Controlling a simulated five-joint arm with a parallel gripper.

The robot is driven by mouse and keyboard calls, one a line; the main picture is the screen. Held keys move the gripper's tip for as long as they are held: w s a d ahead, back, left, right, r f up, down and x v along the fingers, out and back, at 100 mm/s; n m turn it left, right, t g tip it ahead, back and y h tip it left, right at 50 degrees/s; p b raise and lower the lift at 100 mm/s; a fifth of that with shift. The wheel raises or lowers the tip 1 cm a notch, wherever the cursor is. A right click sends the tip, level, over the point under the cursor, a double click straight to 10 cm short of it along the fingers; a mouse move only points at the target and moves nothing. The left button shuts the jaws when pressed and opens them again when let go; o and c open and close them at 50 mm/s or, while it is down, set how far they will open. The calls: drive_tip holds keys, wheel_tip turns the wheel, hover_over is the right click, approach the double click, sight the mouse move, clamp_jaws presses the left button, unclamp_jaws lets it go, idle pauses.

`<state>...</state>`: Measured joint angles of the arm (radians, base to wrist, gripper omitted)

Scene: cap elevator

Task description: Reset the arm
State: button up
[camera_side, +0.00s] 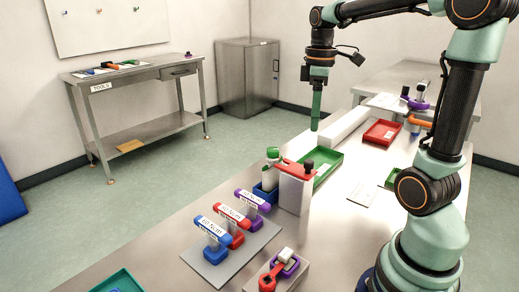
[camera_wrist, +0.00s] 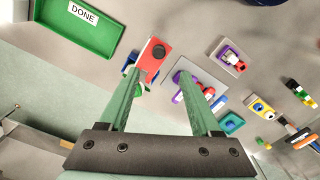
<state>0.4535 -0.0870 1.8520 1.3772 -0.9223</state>
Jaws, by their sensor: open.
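My gripper (camera_side: 315,120) hangs from my arm with its green fingers pointing down, above and behind the work table. In the wrist view its two fingers (camera_wrist: 163,76) are spread apart with nothing held between them. A white block (camera_side: 295,192) with a red arm (camera_side: 292,168) across its top and a black knob stands on the table, below and left of my gripper in the side view. The red top also shows in the wrist view (camera_wrist: 151,66), near the left fingertip. A green-and-white capped piece (camera_side: 272,156) stands in a blue holder (camera_side: 265,191) beside the block.
A grey plate (camera_side: 213,276) carries labelled blue, red and purple handles. A red tool (camera_side: 268,281) lies on a stand in front. A green tray (camera_side: 326,168), marked DONE in the wrist view (camera_wrist: 55,28), and a red tray (camera_side: 382,132) lie behind. Air around my gripper is clear.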

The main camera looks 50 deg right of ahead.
idle(0.3)
drive_tip(key=s+a+f+m+t, duration=0.2)
drive_tip(key=a+m+t, duration=0.3)
drive_tip(key=a, duration=1)
drive_tip(key=shift+s+f+t, duration=0.15)
drive_tip(key=shift+f+t, duration=0.1)
drive_tip(key=shift+t, duration=0.05)
